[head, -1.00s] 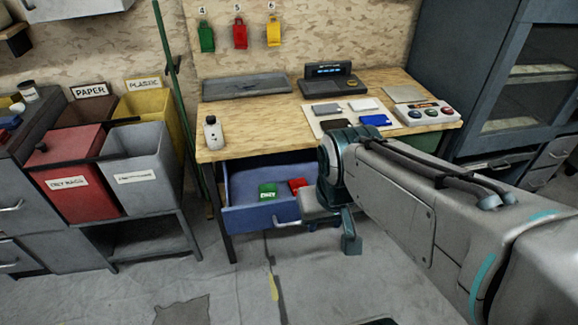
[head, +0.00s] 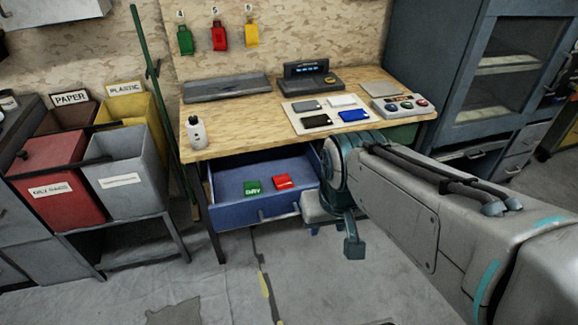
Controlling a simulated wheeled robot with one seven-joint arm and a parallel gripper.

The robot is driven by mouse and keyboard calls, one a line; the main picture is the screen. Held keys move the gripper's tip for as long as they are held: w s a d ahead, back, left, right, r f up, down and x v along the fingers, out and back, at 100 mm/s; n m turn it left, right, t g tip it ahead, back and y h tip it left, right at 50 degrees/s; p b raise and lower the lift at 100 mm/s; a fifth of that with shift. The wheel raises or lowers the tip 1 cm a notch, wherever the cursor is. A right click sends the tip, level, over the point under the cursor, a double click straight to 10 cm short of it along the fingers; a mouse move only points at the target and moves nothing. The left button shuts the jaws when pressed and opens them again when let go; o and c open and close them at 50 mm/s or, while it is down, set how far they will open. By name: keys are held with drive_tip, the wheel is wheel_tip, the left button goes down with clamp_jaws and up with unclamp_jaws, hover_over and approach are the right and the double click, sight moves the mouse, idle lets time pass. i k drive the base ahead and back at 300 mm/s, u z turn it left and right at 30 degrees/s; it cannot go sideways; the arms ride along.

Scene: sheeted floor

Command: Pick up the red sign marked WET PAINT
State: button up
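A small red sign (head: 284,181) lies in the open blue drawer (head: 232,178) under the workbench. Its lettering is too small to read. A green sign (head: 254,187) with pale letters lies just left of it. My gripper (head: 345,240) hangs downward in front of the bench, right of the drawer and apart from both signs. My arm hides part of the gripper and the drawer's right end. I cannot tell whether the fingers are open or shut.
The wooden bench (head: 235,118) above the drawer holds a white bottle (head: 196,132), several flat cards and a button box (head: 402,105). Red and grey bins (head: 125,175) stand at left, a dark cabinet (head: 440,60) at right. The floor in front is clear.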

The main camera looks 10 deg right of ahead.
sight(283, 182)
drive_tip(key=z, duration=0.5)
drive_tip(key=k, duration=1.15)
drive_tip(key=u, duration=0.1)
drive_tip(key=i, duration=0.7)
drive_tip(key=u, duration=0.8)
drive_tip(key=i, duration=1)
drive_tip(key=z, duration=0.5)
drive_tip(key=i, duration=0.5)
drive_tip(key=z, duration=0.35)
